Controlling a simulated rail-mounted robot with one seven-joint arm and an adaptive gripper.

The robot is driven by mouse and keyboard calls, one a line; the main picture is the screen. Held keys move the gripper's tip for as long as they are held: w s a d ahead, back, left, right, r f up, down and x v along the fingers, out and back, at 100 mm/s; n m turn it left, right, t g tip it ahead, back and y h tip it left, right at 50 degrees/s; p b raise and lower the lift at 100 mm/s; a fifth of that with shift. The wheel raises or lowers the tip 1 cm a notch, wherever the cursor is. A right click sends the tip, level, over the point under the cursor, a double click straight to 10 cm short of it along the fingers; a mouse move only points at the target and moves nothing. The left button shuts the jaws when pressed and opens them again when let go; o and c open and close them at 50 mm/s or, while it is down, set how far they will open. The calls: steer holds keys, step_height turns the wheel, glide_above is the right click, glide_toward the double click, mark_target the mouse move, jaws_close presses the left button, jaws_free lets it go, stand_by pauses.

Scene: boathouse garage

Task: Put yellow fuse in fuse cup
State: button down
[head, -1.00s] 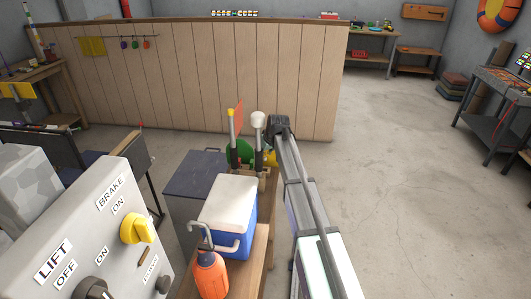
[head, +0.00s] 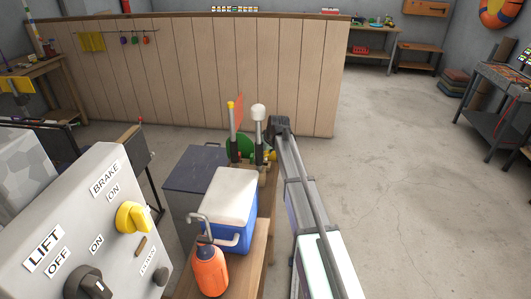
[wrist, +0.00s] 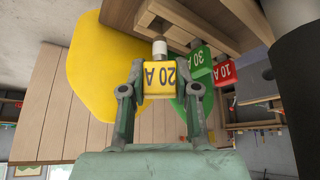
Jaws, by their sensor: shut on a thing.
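In the wrist view my gripper (wrist: 157,88) is shut on the yellow fuse (wrist: 159,79). The fuse is a yellow block marked 20 A, with a white neck and a metal end pointing up in the picture. A green fuse (wrist: 200,63) marked 30 A and a red fuse (wrist: 223,71) marked 10 A are just to the right, by a wooden rack (wrist: 190,20). In the head view my gripper is hidden around the far end of my arm. I cannot make out the fuse cup in either view.
A large yellow shape (wrist: 100,65) lies behind the fuse in the wrist view. In the head view, a blue cooler (head: 230,205), an orange bottle (head: 210,270) and a wooden bench (head: 260,250) are left of my arm. Open floor (head: 400,180) is to the right.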

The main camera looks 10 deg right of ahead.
steer(key=s+r+m+h, duration=0.15)
steer(key=s+r, duration=0.35)
steer(key=s, duration=0.9)
steer(key=s+r+m, duration=0.2)
steer(key=s+r, duration=0.2)
steer(key=s, duration=0.9)
steer(key=n, duration=0.2)
glide_toward(266, 157)
step_height(266, 157, down, 3)
steer(key=s+d, duration=0.2)
steer(key=s, duration=0.1)
steer(key=shift+n+y, duration=0.65)
steer(key=shift+y, duration=0.1)
steer(key=w+f, duration=0.1)
steer(key=w, duration=0.1)
steer(key=w+a+f, duration=0.1)
steer(key=w, duration=0.2)
steer(key=w+f, duration=0.1)
steer(key=w, duration=0.2)
steer(key=shift+a+f, duration=0.3)
steer(key=shift+a, duration=0.05)
steer(key=shift+w+a+f+p, duration=0.25)
steer(key=shift+w+p, duration=0.05)
steer(key=shift+w, duration=0.05)
steer(key=shift+s+f, duration=0.1)
steer(key=shift+f+b, duration=0.85)
steer(key=shift+f, duration=0.35)
steer(key=shift+f, duration=0.35)
